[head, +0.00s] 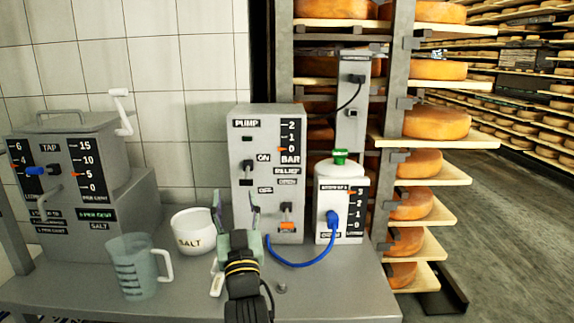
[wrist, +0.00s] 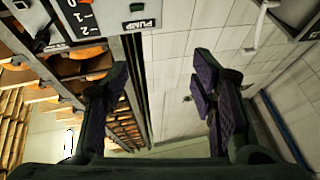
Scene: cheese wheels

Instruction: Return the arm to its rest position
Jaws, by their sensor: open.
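My gripper (head: 237,205) is in the lower middle of the head view, above the grey bench and in front of the pump box (head: 268,170). Its two fingers point up and away from me, spread apart, with nothing between them. In the wrist view my gripper (wrist: 160,95) shows both dark finger pads wide apart. Between them are the tiled wall (wrist: 165,70) and part of the cheese racks. My black and yellow wrist runs down to the bottom edge of the head view.
A white salt pot (head: 193,238) stands just left of my gripper, with a clear jug (head: 135,270) further left. A tap box (head: 75,170) is at the far left. A white canister (head: 340,205) with a blue hose stands right. Racks of cheese wheels (head: 435,122) rise behind.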

